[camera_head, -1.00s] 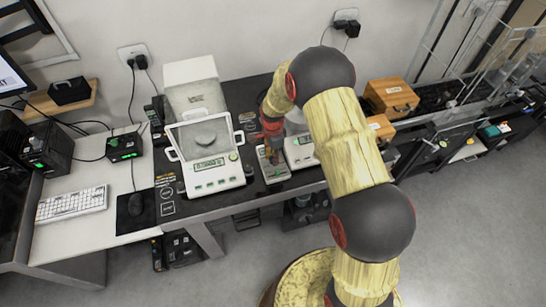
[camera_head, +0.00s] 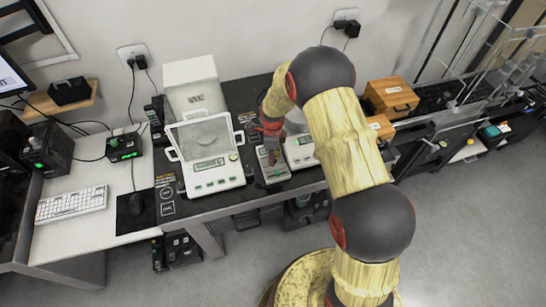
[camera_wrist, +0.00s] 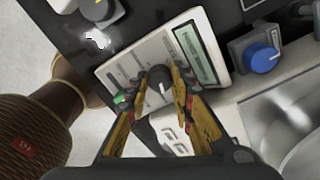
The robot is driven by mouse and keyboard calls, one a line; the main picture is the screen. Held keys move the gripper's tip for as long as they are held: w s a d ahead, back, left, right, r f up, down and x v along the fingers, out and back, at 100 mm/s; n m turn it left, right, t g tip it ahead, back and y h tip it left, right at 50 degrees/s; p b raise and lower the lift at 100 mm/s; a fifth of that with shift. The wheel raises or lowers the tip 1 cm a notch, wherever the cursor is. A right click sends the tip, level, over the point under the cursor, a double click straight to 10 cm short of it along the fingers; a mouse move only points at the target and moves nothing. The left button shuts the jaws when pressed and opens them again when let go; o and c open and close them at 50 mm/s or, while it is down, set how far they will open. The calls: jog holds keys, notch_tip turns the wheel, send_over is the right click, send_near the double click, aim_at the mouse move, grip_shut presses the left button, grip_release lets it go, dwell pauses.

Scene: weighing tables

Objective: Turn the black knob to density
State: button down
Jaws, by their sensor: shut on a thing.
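The black knob (camera_wrist: 158,82) is on the face of a white device with a grey display (camera_wrist: 194,54), in the wrist view. My gripper (camera_wrist: 160,76) has its two yellow-and-black fingers on either side of the knob, shut on it. In the head view my gripper (camera_head: 270,140) is over the small device (camera_head: 272,172) on the dark table, and hides the knob there. The writing around the knob is too small to read, so I cannot tell its setting.
A larger white balance (camera_head: 208,176) stands left of the small device, and another white scale (camera_head: 300,152) stands close on its right. A blue knob (camera_wrist: 262,58) shows at the right in the wrist view. Wooden boxes (camera_head: 391,97) stand further right.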

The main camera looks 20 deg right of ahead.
jog(key=shift+w, duration=0.1)
dwell(0.3)
jog(key=c, duration=1.5)
grip_release()
jog(key=shift+c, duration=0.2)
notch_tip(320, 180, up, 12)
